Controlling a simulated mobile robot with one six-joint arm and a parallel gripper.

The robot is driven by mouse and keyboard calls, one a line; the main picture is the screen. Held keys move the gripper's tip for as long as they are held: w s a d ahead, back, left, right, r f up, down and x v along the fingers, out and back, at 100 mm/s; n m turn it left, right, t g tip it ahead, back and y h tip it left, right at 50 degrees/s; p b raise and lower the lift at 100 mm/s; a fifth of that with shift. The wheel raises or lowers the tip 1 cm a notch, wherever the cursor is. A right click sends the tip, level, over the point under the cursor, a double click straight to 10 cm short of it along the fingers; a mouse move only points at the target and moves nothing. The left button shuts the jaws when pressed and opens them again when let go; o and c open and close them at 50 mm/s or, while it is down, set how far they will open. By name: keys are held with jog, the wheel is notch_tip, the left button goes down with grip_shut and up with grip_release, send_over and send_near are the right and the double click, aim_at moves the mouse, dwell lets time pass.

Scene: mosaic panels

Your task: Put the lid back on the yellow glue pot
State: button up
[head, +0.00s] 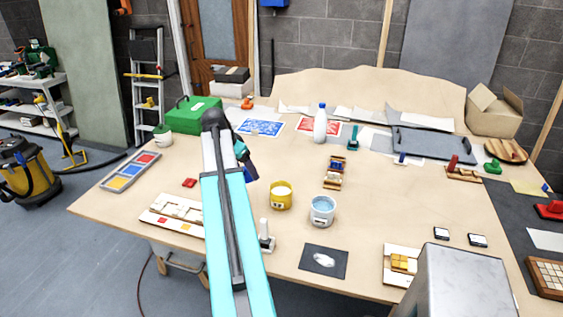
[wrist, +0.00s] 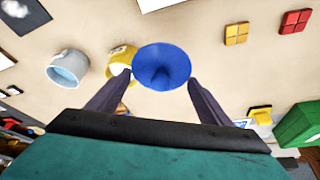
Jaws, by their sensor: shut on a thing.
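In the head view the lid (head: 250,173) is a small dark blue shape, partly hidden by my arm, above the table and left of the yellow glue pot (head: 281,196). The pot stands upright and open, with pale glue inside. In the wrist view the yellow pot (wrist: 119,62) is partly covered by the lid and a finger. The lid is apart from the pot in the head view.
A pale pot with blue contents (head: 322,211) stands right of the yellow pot. A brush on a stand (head: 265,238) is in front. A small brush rack (head: 334,174) is behind. A green box (head: 193,116) stands at the back left. Bare table surrounds the yellow pot.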

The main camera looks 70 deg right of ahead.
jog(key=s+d+m+g+p, duration=0.1)
jog(key=s+d+m, duration=0.3)
jog(key=s, duration=0.8)
jog(key=shift+d+r+y+p, duration=0.3)
jog(key=shift+d+y, duration=0.1)
jog(key=shift+d, duration=0.55)
jog(key=shift+s+f, duration=0.1)
jog(key=shift+f, duration=0.05)
jog(key=shift+f+b, duration=1.6)
jog(key=shift+f, duration=1.45)
jog(key=shift+f+b, duration=0.15)
jog(key=shift+b, duration=0.2)
